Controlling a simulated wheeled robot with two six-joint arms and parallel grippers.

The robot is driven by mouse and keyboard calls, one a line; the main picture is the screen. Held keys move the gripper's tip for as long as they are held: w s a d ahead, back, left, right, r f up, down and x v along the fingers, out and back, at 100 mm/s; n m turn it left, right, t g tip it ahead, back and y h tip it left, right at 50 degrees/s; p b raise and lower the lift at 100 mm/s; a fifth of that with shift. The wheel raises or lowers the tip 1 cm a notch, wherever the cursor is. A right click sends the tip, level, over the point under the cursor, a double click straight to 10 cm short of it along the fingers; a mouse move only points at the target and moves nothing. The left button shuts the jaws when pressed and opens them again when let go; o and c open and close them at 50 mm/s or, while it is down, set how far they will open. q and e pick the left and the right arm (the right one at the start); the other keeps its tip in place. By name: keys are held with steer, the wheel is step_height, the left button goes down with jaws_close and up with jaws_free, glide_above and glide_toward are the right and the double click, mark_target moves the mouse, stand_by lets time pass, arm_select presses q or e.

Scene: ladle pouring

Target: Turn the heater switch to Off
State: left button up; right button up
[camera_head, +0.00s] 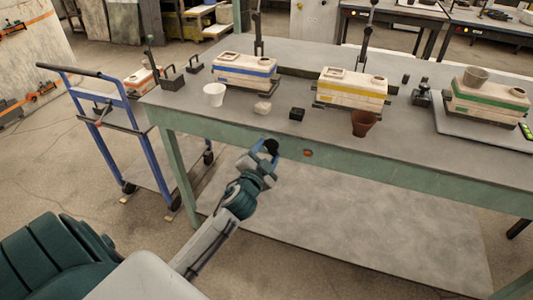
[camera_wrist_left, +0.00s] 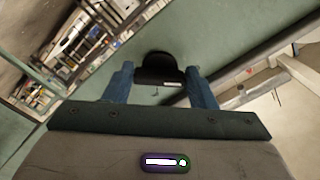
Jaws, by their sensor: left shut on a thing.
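The heater switch (camera_head: 271,146) is a black rounded knob on the green front rail of the workbench, near the middle of the head view. In the left wrist view the knob (camera_wrist_left: 160,68) sits between the two blue fingers, with a small white mark low on its face. My left gripper (camera_head: 266,152) reaches up to the rail from below and is shut on the knob. The fingers partly hide the knob's sides in the head view, and I cannot read its setting. My right gripper is not in view.
A small orange-red part (camera_head: 308,152) is on the rail just right of the knob. On the workbench (camera_head: 215,118) stand a white cup (camera_head: 214,94), a brown pot (camera_head: 364,122) and several banded moulds. A blue-framed cart (camera_head: 125,130) stands at left. The floor before the bench is clear.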

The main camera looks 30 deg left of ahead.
arm_select(q)
steer(key=o, duration=1)
steer(key=b+v, duration=0.1)
steer(key=v, duration=1)
steer(key=shift+f, duration=0.15)
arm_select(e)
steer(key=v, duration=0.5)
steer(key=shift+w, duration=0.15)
arm_select(q)
steer(key=shift+a, duration=0.1)
